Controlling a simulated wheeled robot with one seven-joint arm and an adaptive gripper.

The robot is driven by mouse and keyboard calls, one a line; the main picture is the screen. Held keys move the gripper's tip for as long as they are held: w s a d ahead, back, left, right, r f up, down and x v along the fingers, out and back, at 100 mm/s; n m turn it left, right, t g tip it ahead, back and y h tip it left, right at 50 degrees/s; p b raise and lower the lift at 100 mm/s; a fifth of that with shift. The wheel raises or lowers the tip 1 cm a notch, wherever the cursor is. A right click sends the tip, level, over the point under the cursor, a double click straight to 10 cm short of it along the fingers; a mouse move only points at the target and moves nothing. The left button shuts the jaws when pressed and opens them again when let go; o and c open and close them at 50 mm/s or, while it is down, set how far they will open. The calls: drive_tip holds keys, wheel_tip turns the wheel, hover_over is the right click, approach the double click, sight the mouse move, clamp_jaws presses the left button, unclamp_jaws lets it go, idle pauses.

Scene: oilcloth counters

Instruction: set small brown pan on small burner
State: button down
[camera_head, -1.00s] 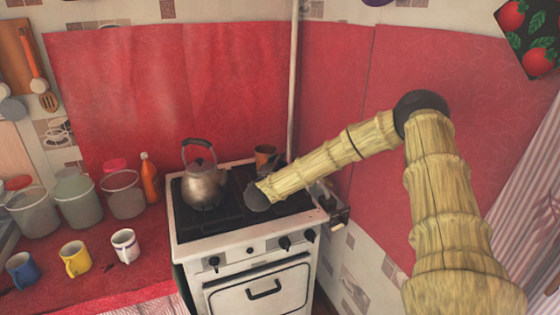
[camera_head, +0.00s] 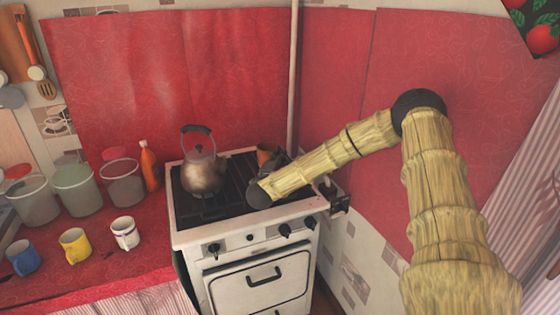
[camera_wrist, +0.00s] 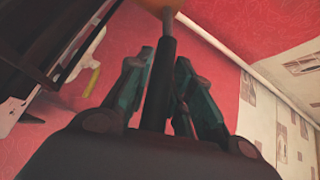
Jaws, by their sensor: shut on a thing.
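The small brown pan (camera_head: 266,156) shows at the back right of the stove (camera_head: 240,237) in the head view, partly hidden by my arm. In the wrist view a brown edge of it (camera_wrist: 160,4) shows at the top. My gripper (camera_wrist: 163,66) is shut on the pan's dark, straight handle (camera_wrist: 158,92), with a teal finger on each side. The small burner is not clearly visible; my arm and the pan cover the right part of the black cooktop (camera_head: 237,203). I cannot tell whether the pan touches the grate.
A metal kettle (camera_head: 202,175) stands on the stove's left side, close to the pan. A pipe (camera_head: 293,75) and red walls stand behind. Several mugs and canisters, and an orange bottle (camera_head: 149,165), stand on the red counter (camera_head: 95,262) at the left.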

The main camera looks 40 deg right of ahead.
drive_tip(key=shift+f+b, duration=0.4)
drive_tip(key=shift+f, duration=0.1)
idle(0.3)
drive_tip(key=c, duration=1.2)
unclamp_jaws()
drive_tip(key=shift+o, duration=0.2)
drive_tip(key=v, duration=1.2)
